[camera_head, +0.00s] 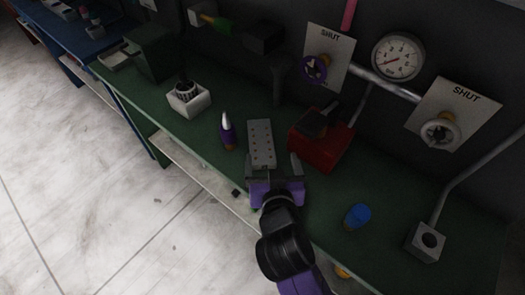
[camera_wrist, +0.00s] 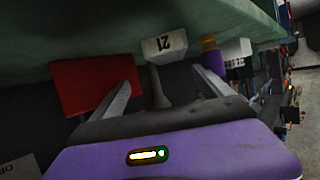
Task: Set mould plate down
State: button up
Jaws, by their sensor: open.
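The mould plate (camera_head: 261,143) is a pale grey slab with rows of small reddish holes, lying on the green bench. My gripper (camera_head: 274,176) is open at the plate's near end, its fingers spread to either side. I cannot tell whether either finger touches the plate.
A red box (camera_head: 318,143) with a dark top stands right of the plate. A purple bottle (camera_head: 227,132) and a white square holder (camera_head: 188,100) stand to its left. A blue cup (camera_head: 357,216) is at right. Valves and a gauge (camera_head: 396,56) line the wall.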

aim_at(261, 143)
jog(key=w+a+f, duration=0.1)
jog(key=w+a, duration=0.1)
jog(key=shift+a+f+n+y, duration=0.3)
jog(key=shift+a+f+n, duration=0.05)
jog(key=shift+f+n, duration=0.05)
jog(key=x, duration=0.7)
jog(key=shift+w+d+f+p, duration=0.15)
jog(key=shift+d+p, duration=0.25)
grip_shut()
